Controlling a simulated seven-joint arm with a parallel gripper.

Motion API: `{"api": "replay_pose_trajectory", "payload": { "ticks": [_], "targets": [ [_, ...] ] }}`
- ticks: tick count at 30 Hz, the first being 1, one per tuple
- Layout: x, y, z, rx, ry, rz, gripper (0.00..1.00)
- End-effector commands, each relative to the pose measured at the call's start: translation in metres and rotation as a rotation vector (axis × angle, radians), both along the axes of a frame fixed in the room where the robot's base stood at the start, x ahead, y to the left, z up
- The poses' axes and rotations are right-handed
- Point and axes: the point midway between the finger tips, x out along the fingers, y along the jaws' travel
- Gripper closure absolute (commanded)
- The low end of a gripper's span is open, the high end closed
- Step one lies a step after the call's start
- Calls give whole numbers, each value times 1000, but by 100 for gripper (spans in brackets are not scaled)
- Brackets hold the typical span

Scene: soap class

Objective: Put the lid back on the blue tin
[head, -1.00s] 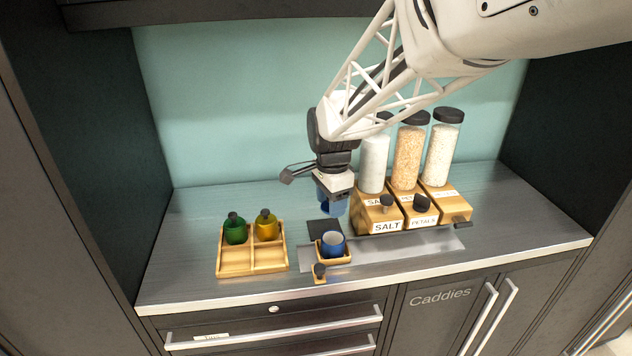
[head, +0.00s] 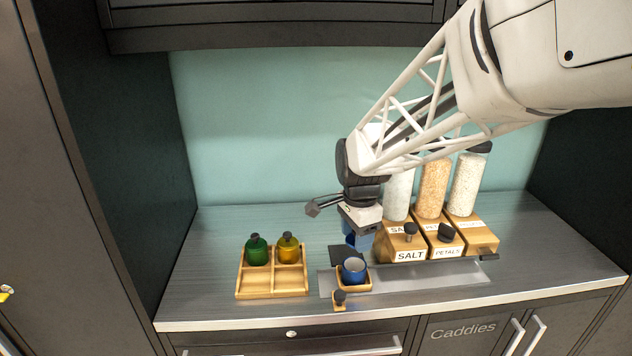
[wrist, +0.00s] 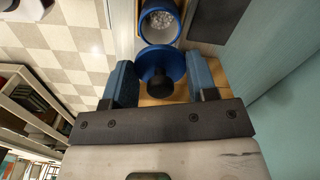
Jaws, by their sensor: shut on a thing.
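The open blue tin (head: 353,272) stands upright in a small wooden tray (head: 368,285) near the counter's front. In the wrist view its rim and pale grainy contents show just beyond the lid, and the tin (wrist: 176,38) is uncovered. The blue lid (wrist: 150,62) with a black knob is between the two blue fingers of my gripper (wrist: 162,75), which is shut on it. In the head view my gripper (head: 360,241) hangs just behind and above the tin; the lid is mostly hidden there by the fingers.
Labelled dispensers (head: 408,246) stand close on the right. A small wooden block with a dark knob (head: 339,299) sits in front. Counter is clear at far left.

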Motion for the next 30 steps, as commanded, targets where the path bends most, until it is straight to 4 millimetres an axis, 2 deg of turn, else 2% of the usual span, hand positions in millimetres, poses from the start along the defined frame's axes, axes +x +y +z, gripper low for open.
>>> {"api": "replay_pose_trajectory", "payload": {
  "ticks": [21, 30],
  "targets": [
    [0, 0, -46, -1, 2, 0, 70],
    [0, 0, -57, 0, 1, 0, 70]
  ]
}}
